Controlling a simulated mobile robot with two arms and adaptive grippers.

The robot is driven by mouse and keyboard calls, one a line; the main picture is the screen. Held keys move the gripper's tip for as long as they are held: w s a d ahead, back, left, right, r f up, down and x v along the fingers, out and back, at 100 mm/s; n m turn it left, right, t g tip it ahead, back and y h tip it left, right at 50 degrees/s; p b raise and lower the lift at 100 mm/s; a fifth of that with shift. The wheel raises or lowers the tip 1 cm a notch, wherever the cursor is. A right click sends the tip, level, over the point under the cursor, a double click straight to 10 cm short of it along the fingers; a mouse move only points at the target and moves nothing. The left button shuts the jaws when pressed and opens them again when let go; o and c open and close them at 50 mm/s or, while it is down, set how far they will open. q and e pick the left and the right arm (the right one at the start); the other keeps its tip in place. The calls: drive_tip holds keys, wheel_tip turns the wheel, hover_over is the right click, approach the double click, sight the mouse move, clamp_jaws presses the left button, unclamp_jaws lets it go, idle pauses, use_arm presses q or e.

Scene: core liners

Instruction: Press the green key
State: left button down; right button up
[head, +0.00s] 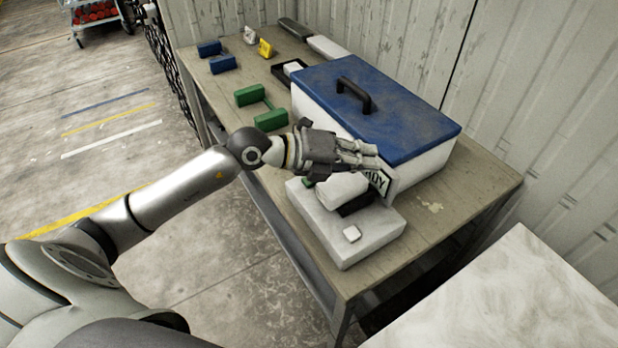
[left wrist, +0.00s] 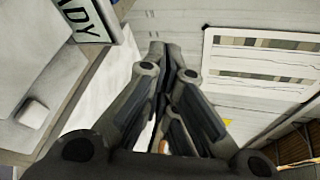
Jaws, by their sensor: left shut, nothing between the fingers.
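The grey-white machine (head: 330,236) sits on the near end of the bench. A small green key (head: 308,182) shows at its back left, mostly hidden by my left gripper (head: 372,154). A square white key (head: 351,233) is on the front part of its top, and it also shows in the left wrist view (left wrist: 33,112). A sign ending in "DY" (head: 378,181) stands on the machine beside a white rounded part (head: 342,188). My left gripper is shut and empty, above the back of the machine, with fingertips near the sign. The green key is not visible in the left wrist view.
A large white case with a blue lid (head: 400,115) stands right behind the gripper. Green blocks (head: 270,119), blue blocks (head: 222,64) and a yellow piece (head: 265,48) lie farther along the bench (head: 430,215). A pale surface (head: 510,300) is at lower right.

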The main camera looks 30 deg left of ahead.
use_arm(q)
drive_tip(key=a+y, duration=0.1)
drive_tip(key=a, duration=0.1)
drive_tip(key=w+a+f+y, duration=0.1)
drive_tip(key=a, duration=0.1)
drive_tip(key=a+f+y, duration=0.1)
drive_tip(key=shift+w+a+f+g+y, duration=0.25)
drive_tip(key=shift+w+a+g+y, duration=0.05)
drive_tip(key=shift+w+a, duration=0.1)
drive_tip(key=w+a+y, duration=0.1)
drive_tip(key=a+y, duration=0.3)
drive_tip(key=a, duration=0.5)
drive_tip(key=shift+w+f+y, duration=0.3)
drive_tip(key=shift+f+y, duration=0.1)
drive_tip(key=shift+f, duration=0.1)
wheel_tip(320, 180, down, 7)
drive_tip(key=b, duration=0.4)
drive_tip(key=shift+f, duration=0.2)
drive_tip(key=shift+f+b, duration=0.65)
drive_tip(key=shift+f+b, duration=0.4)
drive_tip(key=shift+b, duration=0.2)
